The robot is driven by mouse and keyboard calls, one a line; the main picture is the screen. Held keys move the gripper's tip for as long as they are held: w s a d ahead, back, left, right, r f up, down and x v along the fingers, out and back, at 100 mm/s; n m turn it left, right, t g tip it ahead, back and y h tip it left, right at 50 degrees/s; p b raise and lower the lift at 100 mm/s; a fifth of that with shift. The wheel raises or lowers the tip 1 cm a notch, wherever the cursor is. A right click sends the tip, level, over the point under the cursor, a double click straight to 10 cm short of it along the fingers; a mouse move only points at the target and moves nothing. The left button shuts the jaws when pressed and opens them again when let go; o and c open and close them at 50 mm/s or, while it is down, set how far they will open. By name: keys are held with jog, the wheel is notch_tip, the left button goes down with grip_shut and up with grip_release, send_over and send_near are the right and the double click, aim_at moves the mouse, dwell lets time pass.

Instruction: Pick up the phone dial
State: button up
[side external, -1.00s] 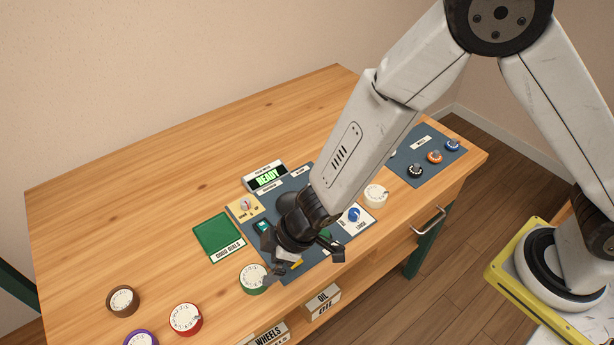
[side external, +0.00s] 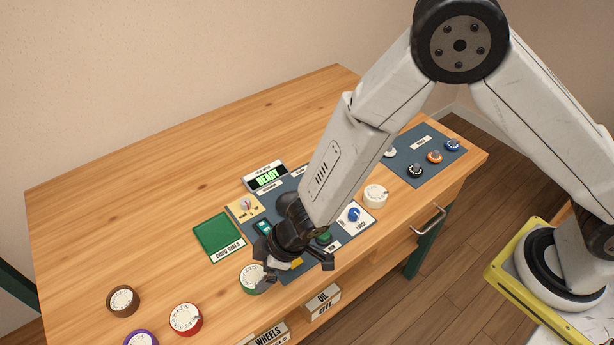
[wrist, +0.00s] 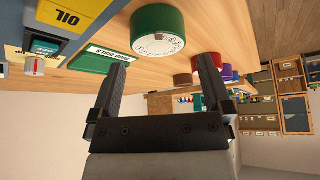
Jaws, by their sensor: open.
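A green phone dial (side external: 251,279) with a white number face lies on the wooden bench near its front edge. It also shows in the wrist view (wrist: 157,28), beyond my fingers and roughly between them. More dials lie farther left: red (side external: 186,319), brown (side external: 122,301) and purple (side external: 141,339), cut by the picture edge. A cream dial (side external: 376,196) sits right of the mat. My gripper (side external: 296,262) is above the mat's front edge, just right of the green dial. In the wrist view its fingers (wrist: 165,76) are spread and empty, apart from the green dial.
A green tray (side external: 218,236) labelled for good dials stands left of the grey mat (side external: 300,276). A display reading READY (side external: 266,178) stands at the mat's back. A second mat (side external: 428,155) holds several small knobs. The bench's back left is clear.

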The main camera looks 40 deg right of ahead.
aim_at(254, 276)
jog(key=shift+x, duration=2.05)
jog(key=shift+d, duration=0.1)
jog(key=c, duration=1.1)
jog(key=shift+r, duration=0.1)
jog(key=shift+r, duration=0.6)
jog(key=shift+s+d+r, duration=1.3)
jog(key=shift+s+r, duration=0.6)
jog(key=shift+s+d+r, duration=1.3)
jog(key=shift+s+r, duration=0.6)
jog(key=shift+r, duration=0.05)
jog(key=shift+s+d+r, duration=1.3)
jog(key=shift+s+r, duration=0.6)
jog(key=shift+s, duration=0.05)
